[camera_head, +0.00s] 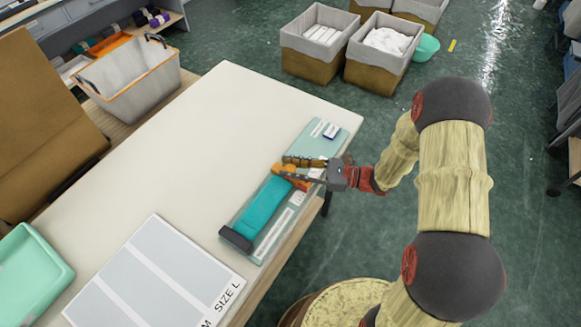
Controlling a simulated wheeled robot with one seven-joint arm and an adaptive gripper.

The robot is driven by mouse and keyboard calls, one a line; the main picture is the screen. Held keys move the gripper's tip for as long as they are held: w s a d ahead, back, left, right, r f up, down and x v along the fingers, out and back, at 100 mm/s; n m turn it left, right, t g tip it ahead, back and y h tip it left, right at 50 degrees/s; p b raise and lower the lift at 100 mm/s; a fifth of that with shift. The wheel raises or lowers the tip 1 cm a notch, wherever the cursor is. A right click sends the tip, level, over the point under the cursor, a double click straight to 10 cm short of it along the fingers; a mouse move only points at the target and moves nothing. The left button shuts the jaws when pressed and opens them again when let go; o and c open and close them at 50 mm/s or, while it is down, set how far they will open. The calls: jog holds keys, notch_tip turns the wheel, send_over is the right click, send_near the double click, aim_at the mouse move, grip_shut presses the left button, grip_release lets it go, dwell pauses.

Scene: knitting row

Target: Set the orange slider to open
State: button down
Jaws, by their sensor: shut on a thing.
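The orange slider (284,170) sits at the far end of a teal strip (262,213) on a pale green board (322,144). The board lies along the table's right edge. A dark block (236,239) is at the strip's near end. A small white and dark marking or part (331,131) shows near the board's far end. My gripper (294,169) reaches in from the right and is shut on the orange slider. Its fingers hide part of the slider, so the exact grip is hard to see.
A sheet marked SIZE L (150,275) lies on the white table (190,150) left of the board. A mint tray (32,272) is at the left edge, and a grey bin (130,80) stands beyond the table. The table's middle is clear.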

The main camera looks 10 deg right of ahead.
dwell(0.3)
jog(key=w+d, duration=0.6)
jog(key=w, duration=0.1)
jog(key=w+d, duration=0.2)
jog(key=w, duration=0.2)
jog(key=shift+w+d, duration=0.15)
jog(key=shift+d, duration=0.25)
jog(key=c, duration=1.8)
grip_release()
jog(key=shift+w+d, duration=0.1)
jog(key=shift+o, duration=1.2)
jog(key=v, duration=1.2)
